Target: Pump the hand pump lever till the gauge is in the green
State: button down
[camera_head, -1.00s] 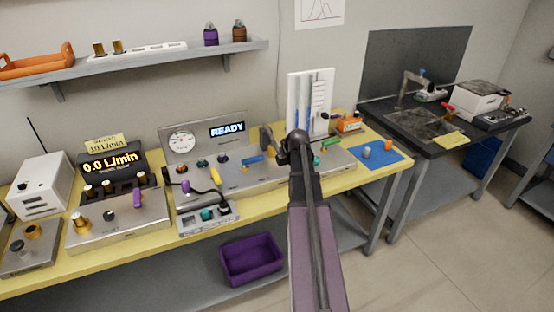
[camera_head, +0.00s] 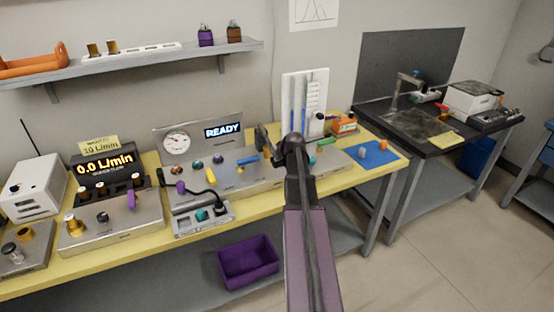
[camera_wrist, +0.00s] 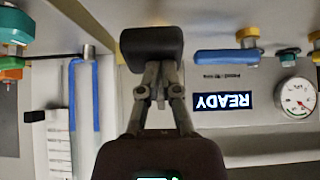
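The round white gauge (camera_head: 177,144) is on the grey back panel, left of a lit READY display (camera_head: 223,130). My gripper (camera_head: 263,138) is dark and stands above the bench, right of the READY display. In the wrist view my gripper (camera_wrist: 152,48) shows as linkages leading to one dark block, and I cannot tell if it is open or holds something. I cannot make out which handle is the pump lever.
Blue (camera_head: 247,160), yellow (camera_head: 211,174) and green (camera_head: 323,143) handles stand on the bench. A white board with blue tubes (camera_head: 306,100) rises behind my arm. A purple bin (camera_head: 248,262) is on the lower shelf. A black table (camera_head: 425,128) stands at right.

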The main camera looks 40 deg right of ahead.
jog(key=shift+s+f, duration=0.1)
jog(key=shift+s, duration=0.15)
jog(key=shift+r+p, duration=0.55)
jog(key=shift+p, duration=0.35)
jog(key=p+v, duration=0.9)
jog(key=v, duration=0.3)
jog(key=shift+r+p, duration=0.4)
jog(key=shift+a, duration=0.15)
dwell(0.7)
jog(key=w+a+f+n+g+y, duration=0.1)
jog(key=a+f+g, duration=0.1)
jog(key=a, duration=1)
jog(key=w+a+f+n+g+y, duration=0.1)
jog(key=a+y, duration=0.1)
jog(key=a, duration=1)
jog(key=s+a+g, duration=0.2)
jog(key=s+a, duration=0.2)
jog(key=a, duration=0.6)
jog(key=s+a+f+n+g, duration=0.1)
jog(key=s+a, duration=0.3)
jog(key=a, duration=0.5)
jog(key=shift+a+f+g+h, duration=0.2)
jog(key=shift+a+g+h, duration=0.2)
jog(key=shift+g, duration=0.4)
